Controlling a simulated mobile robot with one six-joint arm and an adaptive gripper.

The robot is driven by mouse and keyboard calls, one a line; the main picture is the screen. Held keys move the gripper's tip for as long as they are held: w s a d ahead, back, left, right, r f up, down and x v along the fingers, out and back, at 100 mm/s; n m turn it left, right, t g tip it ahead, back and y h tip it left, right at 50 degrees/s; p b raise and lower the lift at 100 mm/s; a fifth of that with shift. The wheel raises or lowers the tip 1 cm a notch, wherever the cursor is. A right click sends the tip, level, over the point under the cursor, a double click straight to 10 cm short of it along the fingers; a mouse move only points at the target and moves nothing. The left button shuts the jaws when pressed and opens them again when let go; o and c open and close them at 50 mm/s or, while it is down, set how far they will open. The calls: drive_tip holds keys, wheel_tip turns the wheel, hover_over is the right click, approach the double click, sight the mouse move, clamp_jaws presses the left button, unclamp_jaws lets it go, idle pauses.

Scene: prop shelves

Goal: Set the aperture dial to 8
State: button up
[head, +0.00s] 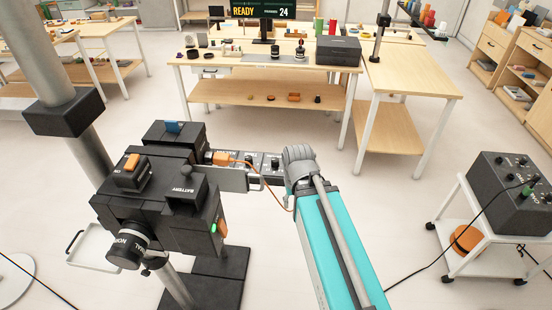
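A black camera-like unit (152,205) stands on a dark base at the left of the head view, with a "BATTERY" label and an orange switch on top. A round black barrel (128,248) with white lettering, partly readable as "NORMAL", sticks out at its lower front. A dark panel with small silver knobs (262,162) reaches right from the unit. No marking 8 is readable, and I cannot tell which control is the aperture dial. A teal arm ends in a grey ribbed part (300,165), seemingly my gripper end, beside the panel's right end. Its fingers cannot be made out.
An orange cable (262,178) hangs between the panel and the teal arm. A white cart (483,222) with a black knobbed box (512,190) stands at right. A wooden table (225,62) stands behind, with a screen reading "READY".

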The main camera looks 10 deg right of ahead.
drive_tip(key=shift+o, duration=0.3)
drive_tip(key=shift+a, duration=0.15)
drive_tip(key=shift+o, duration=1.2)
drive_tip(key=shift+w, duration=0.3)
wheel_tip(320, 180, up, 5)
drive_tip(key=m+p, duration=0.5)
drive_tip(key=m, duration=0.5)
hover_over(275, 159)
drive_tip(key=shift+f, duration=0.25)
wheel_tip(275, 159, down, 13)
drive_tip(key=b, duration=1.4)
drive_tip(key=shift+f, duration=0.2)
